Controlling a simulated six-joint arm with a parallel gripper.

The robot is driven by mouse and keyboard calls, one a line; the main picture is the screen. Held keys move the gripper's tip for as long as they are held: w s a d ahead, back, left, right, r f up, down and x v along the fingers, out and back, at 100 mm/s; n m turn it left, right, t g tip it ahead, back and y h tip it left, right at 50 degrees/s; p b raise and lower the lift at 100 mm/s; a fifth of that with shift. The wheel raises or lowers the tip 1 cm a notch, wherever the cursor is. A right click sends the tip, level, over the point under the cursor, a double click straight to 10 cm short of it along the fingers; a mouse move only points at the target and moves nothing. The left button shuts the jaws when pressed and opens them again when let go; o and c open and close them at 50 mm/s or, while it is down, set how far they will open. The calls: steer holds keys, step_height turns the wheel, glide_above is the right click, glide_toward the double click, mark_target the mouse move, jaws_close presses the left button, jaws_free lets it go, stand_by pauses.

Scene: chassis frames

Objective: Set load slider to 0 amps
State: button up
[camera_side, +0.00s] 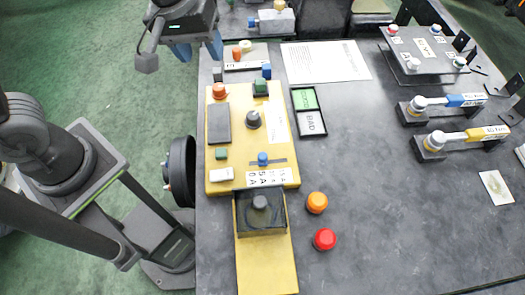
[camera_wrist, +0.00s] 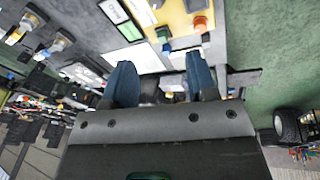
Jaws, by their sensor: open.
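The load slider is a small blue knob (camera_side: 262,158) near the middle of a dark horizontal slot at the lower right of the yellow panel (camera_side: 238,176). White labels (camera_side: 266,177) with 0, 5 and A marks sit just below the slot. My gripper (camera_side: 198,48) is at the upper left in the side view, by the table's left edge and away from the slider. Its two blue fingers are spread and empty. In the wrist view, the open gripper (camera_wrist: 160,72) shows with part of the yellow panel (camera_wrist: 176,14) beyond it; I cannot make out the slider there.
Orange (camera_side: 317,202) and red (camera_side: 325,239) buttons lie to the right.

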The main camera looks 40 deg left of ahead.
steer(key=w+d+f+n+g, duration=0.1)
steer(key=w+d+f+n, duration=0.1)
steer(key=d+f, duration=0.35)
steer(key=n+g, duration=0.2)
steer(key=n, duration=0.2)
glide_above(262, 155)
step_height(262, 155, down, 8)
steer(key=shift+y, duration=0.4)
step_height(262, 155, down, 14)
steer(key=shift+d+r, duration=0.1)
steer(key=shift+c, duration=0.2)
jaws_close()
